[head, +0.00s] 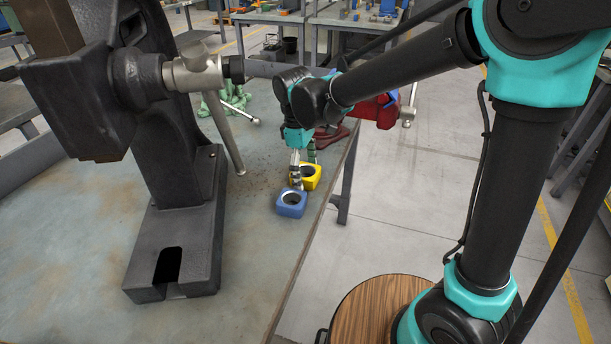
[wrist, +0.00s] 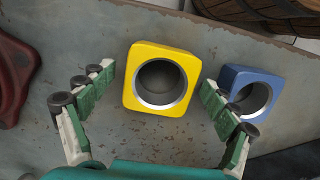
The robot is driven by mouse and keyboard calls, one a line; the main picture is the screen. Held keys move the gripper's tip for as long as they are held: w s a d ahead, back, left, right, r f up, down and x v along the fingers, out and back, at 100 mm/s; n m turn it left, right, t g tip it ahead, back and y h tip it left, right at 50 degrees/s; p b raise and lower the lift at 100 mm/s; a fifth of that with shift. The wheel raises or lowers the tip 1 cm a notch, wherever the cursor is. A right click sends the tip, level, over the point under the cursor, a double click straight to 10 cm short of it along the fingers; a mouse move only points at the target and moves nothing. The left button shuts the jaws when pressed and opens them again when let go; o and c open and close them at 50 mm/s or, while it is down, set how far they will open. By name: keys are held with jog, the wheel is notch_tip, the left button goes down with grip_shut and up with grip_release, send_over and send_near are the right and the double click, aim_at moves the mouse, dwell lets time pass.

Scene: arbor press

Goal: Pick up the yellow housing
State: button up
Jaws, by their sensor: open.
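The yellow housing (wrist: 140,107) is a rounded square block with a round metal-lined bore. In the wrist view it lies in front of my open gripper (wrist: 155,95), between the lines of the two fingers, with nothing held. In the head view the yellow housing (head: 314,178) sits on the workbench near its right edge, partly hidden by my gripper (head: 302,170) above it. A blue housing (head: 291,204) of similar shape stands just nearer the camera. In the wrist view the blue housing (wrist: 265,82) is close beside my right-hand finger, which overlaps its edge.
A large dark arbor press (head: 180,235) with a hanging lever stands on the workbench (head: 75,245) at the left. A red vise (head: 380,110) is at the bench's far right edge. A round wooden top (head: 375,312) is beside the bench.

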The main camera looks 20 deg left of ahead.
jog(key=shift+c, duration=0.6)
jog(key=c, duration=1.3)
jog(key=shift+r, duration=0.1)
jog(key=shift+c, duration=0.2)
